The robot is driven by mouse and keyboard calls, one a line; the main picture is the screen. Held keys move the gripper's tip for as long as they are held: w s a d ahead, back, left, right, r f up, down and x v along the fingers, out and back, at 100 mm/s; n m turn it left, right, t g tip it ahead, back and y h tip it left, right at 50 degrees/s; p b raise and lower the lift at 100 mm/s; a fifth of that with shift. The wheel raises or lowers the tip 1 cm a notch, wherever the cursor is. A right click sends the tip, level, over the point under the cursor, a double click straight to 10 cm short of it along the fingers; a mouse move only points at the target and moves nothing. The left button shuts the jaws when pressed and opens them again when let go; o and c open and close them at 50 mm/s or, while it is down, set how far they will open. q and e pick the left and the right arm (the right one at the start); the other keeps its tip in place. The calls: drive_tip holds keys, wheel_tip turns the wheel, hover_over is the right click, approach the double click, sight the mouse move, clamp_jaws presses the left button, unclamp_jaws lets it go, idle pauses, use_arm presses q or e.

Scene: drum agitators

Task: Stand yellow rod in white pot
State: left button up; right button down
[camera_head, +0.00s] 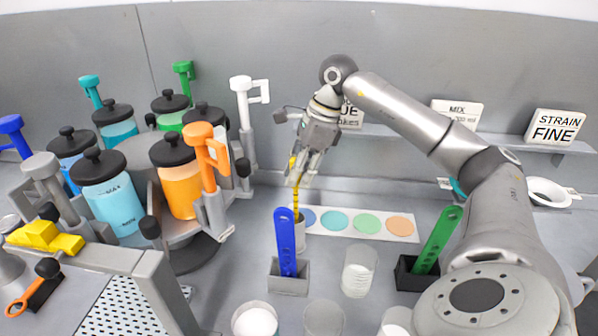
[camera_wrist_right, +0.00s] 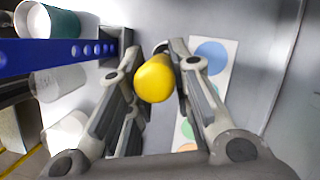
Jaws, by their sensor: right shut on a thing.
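The yellow rod (camera_head: 296,200) is upright, slightly tilted, in my right gripper (camera_head: 302,172) in the head view. In the wrist view its rounded yellow end (camera_wrist_right: 155,78) shows between the fingers of the right gripper (camera_wrist_right: 160,85). The fingers are shut on the rod. The white pot (camera_head: 299,238) stands directly below, partly hidden by the blue spatula (camera_head: 286,243). The rod's lower end reaches the pot's rim; I cannot tell how deep it is inside or whether it touches the bottom. My left gripper is not in view.
The blue spatula stands in a grey holder (camera_head: 289,285) just in front of the pot. Clear cups (camera_head: 359,270) and a green spatula (camera_head: 438,240) are to the right. A strip of coloured circles (camera_head: 358,237) lies behind. Lidded jars (camera_head: 179,190) and dispensers crowd the left.

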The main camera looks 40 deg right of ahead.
drive_tip(key=shift+s+f, duration=0.1)
drive_tip(key=shift+f, duration=0.1)
drive_tip(key=c, duration=1.7)
unclamp_jaws()
drive_tip(key=shift+o, duration=1.4)
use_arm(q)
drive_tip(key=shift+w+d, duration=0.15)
use_arm(e)
drive_tip(key=shift+o, duration=0.6)
drive_tip(key=shift+r, duration=0.25)
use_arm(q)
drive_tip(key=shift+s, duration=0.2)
use_arm(e)
drive_tip(key=v, duration=1.1)
drive_tip(key=shift+r, duration=0.35)
